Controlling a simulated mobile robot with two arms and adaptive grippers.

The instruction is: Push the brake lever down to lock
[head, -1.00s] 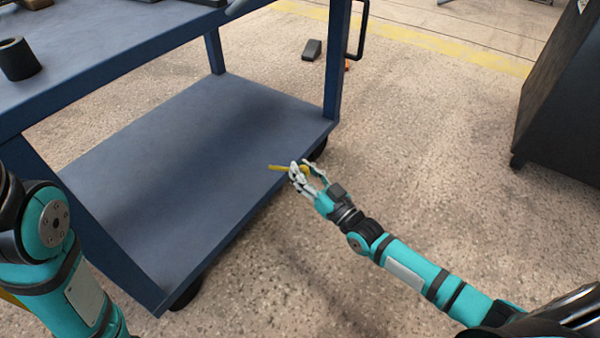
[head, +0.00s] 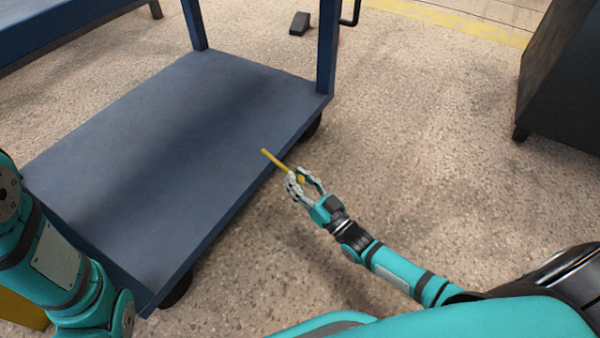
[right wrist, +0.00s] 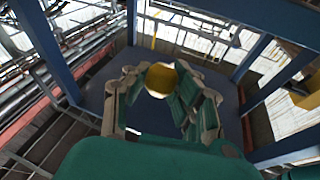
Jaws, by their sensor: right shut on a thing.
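The brake lever appears as a thin yellow rod (head: 271,157) by the right edge of the blue cart's lower shelf (head: 150,150). Its far end points up and left in the head view, over the shelf. I cannot tell where it joins the cart. My right gripper (head: 301,179) is shut on its near end, beside the shelf edge. In the right wrist view, the lever's round yellow end (right wrist: 160,78) sits between the fingers of my right gripper (right wrist: 160,92). My left arm shows at the left of the head view, but its gripper is out of view.
The cart's blue posts (head: 327,50) rise from the shelf corners, and dark wheels (head: 177,290) show below. A dark cabinet (head: 565,85) stands at the right. A small black wedge-like object (head: 299,23) lies behind the cart. The floor between cart and cabinet is clear.

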